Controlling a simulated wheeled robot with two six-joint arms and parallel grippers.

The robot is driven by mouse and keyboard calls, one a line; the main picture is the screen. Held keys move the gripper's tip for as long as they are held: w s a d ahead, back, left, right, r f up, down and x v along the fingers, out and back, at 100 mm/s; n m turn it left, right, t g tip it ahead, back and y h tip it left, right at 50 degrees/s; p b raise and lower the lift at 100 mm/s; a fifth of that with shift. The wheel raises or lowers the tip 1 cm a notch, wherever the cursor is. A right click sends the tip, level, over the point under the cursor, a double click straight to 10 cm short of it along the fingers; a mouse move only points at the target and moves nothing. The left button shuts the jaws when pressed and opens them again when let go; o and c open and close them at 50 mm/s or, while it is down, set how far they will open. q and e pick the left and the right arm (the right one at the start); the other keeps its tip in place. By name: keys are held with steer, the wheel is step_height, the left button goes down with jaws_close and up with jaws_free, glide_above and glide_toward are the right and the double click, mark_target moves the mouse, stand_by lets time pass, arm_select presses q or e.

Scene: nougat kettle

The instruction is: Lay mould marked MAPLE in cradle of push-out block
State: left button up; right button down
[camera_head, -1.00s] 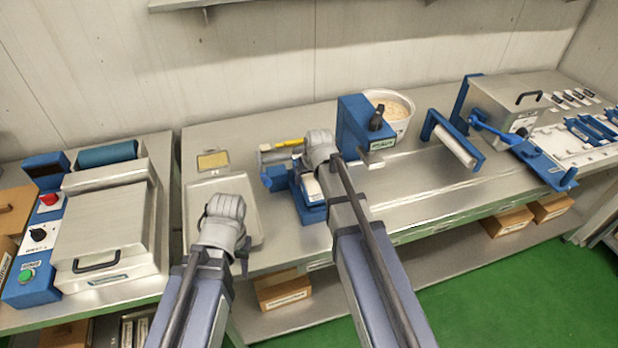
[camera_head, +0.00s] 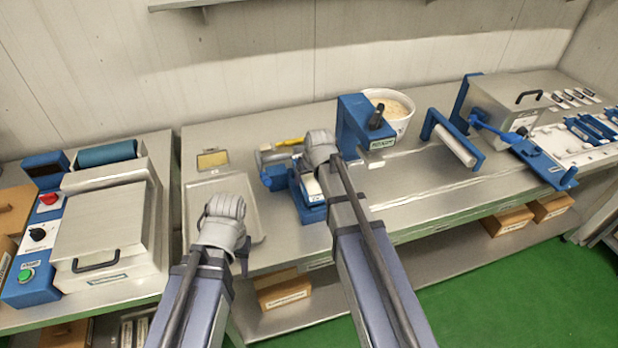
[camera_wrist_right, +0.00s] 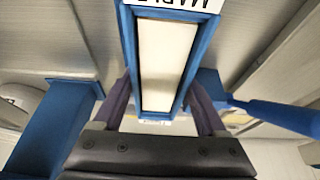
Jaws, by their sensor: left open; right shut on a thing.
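The MAPLE mould (camera_wrist_right: 162,66) is a long blue frame with a pale filling, its label partly cut off at the top of the right wrist view. My right gripper (camera_wrist_right: 160,112) is shut on it, one finger along each long side. In the head view my right gripper (camera_head: 318,165) is over the blue push-out block (camera_head: 312,213), and its arm hides much of the block. The cradle is hidden, so I cannot tell whether the mould touches it. My left gripper (camera_head: 222,225) is open and empty over a shallow metal tray (camera_head: 256,236).
A blue stand (camera_head: 352,125) and a white pot (camera_head: 402,122) are right of the block. A roller in a blue frame (camera_head: 455,145) is further right. A yellow-handled tool (camera_head: 289,142) lies behind the block. The bench between stand and roller is clear.

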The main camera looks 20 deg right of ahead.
steer(key=shift+f+b, duration=0.5)
stand_by(0.7)
jaws_free()
stand_by(0.6)
step_height(320, 180, up, 8)
steer(key=p, duration=0.8)
steer(key=shift+r, duration=0.1)
stand_by(0.7)
